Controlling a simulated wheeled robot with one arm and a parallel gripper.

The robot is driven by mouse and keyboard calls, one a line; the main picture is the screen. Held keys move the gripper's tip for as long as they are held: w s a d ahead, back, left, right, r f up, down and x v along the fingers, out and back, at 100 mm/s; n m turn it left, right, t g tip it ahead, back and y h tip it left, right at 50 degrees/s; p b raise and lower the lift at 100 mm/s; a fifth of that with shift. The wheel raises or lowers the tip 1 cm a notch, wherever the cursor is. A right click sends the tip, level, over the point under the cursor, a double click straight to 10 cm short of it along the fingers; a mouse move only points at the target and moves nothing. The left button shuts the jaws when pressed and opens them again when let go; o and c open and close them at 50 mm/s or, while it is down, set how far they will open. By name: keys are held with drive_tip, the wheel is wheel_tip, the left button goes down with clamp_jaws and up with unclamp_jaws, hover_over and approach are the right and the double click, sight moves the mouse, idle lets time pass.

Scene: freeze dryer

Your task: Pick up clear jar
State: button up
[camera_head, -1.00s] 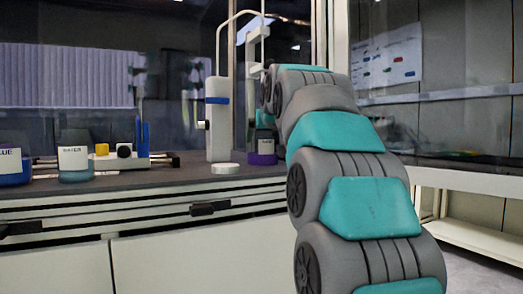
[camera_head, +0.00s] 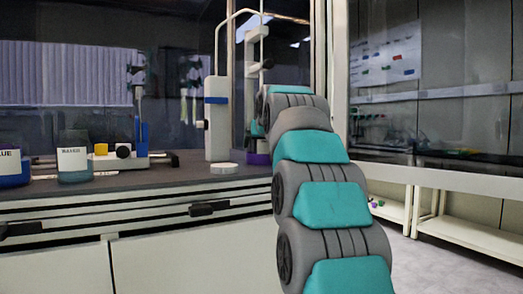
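A see-through jar (camera_head: 75,176) with a white label and a faint bluish tint stands upright on the dark counter at the left; I cannot tell for sure that it is the clear jar. My arm reaches from the lower right up toward the back of the counter, well to the right of this jar. My gripper is hidden behind the arm's own links, so its fingers do not show. A jar with a purple base (camera_head: 258,159) stands at the back, mostly covered by my arm.
A blue jar (camera_head: 14,180) stands at the left edge. A round white disc (camera_head: 224,169) lies before a tall white stand (camera_head: 217,118). The front counter (camera_head: 160,184) is mostly clear.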

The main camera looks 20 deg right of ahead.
drive_tip(key=c, duration=1.2)
drive_tip(key=shift+o, duration=0.2)
drive_tip(key=shift+r, duration=0.25)
drive_tip(key=shift+r+p, duration=0.35)
drive_tip(key=shift+r, duration=1.1)
drive_tip(key=shift+r, duration=0.1)
